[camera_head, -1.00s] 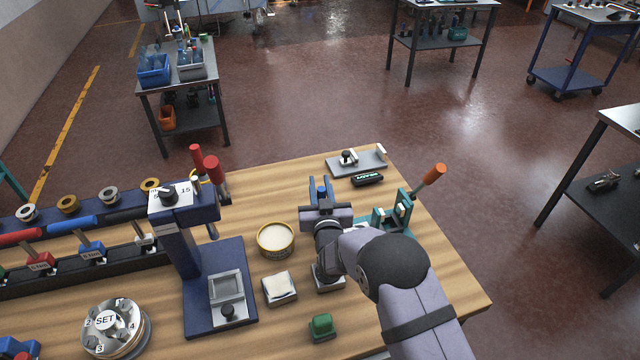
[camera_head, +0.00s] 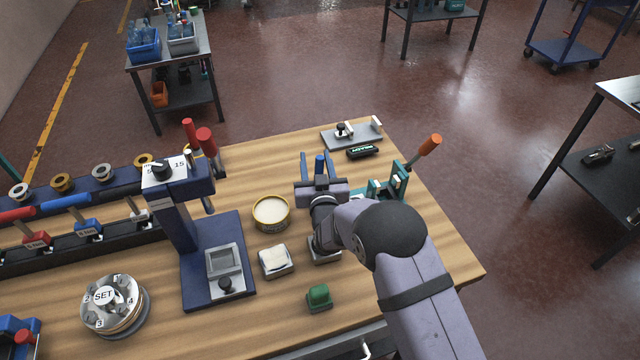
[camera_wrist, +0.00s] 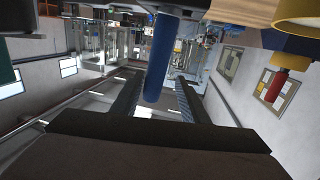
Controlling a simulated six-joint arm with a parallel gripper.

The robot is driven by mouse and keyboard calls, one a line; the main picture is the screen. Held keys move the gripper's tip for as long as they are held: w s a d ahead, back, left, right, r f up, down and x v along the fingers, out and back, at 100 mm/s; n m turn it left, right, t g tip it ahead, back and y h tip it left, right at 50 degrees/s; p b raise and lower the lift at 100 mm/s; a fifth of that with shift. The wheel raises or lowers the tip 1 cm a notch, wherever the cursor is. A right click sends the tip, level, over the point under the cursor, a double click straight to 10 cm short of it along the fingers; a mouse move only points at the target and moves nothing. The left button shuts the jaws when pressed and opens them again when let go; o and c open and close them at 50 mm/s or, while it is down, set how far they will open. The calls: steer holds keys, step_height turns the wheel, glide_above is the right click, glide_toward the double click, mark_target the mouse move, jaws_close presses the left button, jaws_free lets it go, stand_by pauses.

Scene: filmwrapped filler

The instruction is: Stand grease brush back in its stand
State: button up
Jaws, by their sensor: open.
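The grease brush's blue handle (camera_head: 319,166) stands about upright beyond my wrist in the head view. Its lower end and the stand are hidden behind my gripper, so I cannot tell how it is seated. My gripper (camera_head: 319,157) is open, with one finger on each side of the handle. The wrist view, upside down, shows the blue handle (camera_wrist: 163,58) between my two dark fingers (camera_wrist: 158,95), with gaps on both sides.
A yellow-rimmed tin (camera_head: 271,213) is left of my gripper. A teal fixture with an orange-handled tool (camera_head: 430,144) is close on the right. A black marked block (camera_head: 362,152) and grey plate (camera_head: 352,135) lie beyond. A blue press (camera_head: 178,220) stands left.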

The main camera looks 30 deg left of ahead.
steer(key=b+v, duration=0.3)
steer(key=v, duration=0.7)
steer(key=shift+s+d, duration=0.2)
steer(key=shift+s, duration=0.15)
steer(key=w+d+r+m+g+h+p, duration=0.1)
steer(key=d+m+g+h+p, duration=0.15)
steer(key=d, duration=0.85)
steer(key=d+r+m+g+h+p, duration=0.1)
steer(key=d+g+h+p, duration=0.25)
steer(key=d, duration=0.65)
steer(key=s+d+r+m+g+h+p, duration=0.2)
steer(key=s+d+g, duration=0.2)
steer(key=s+d, duration=0.65)
steer(key=s+d+r+m+g+h+p, duration=0.1)
steer(key=s+d+r+g+h+p, duration=0.2)
steer(key=s+d, duration=0.75)
step_height(320, 180, down, 6)
steer(key=g+y+b, duration=0.1)
steer(key=b, duration=0.4)
steer(key=shift+a+f, duration=0.15)
steer(key=shift+a, duration=0.2)
steer(key=shift+s, duration=0.1)
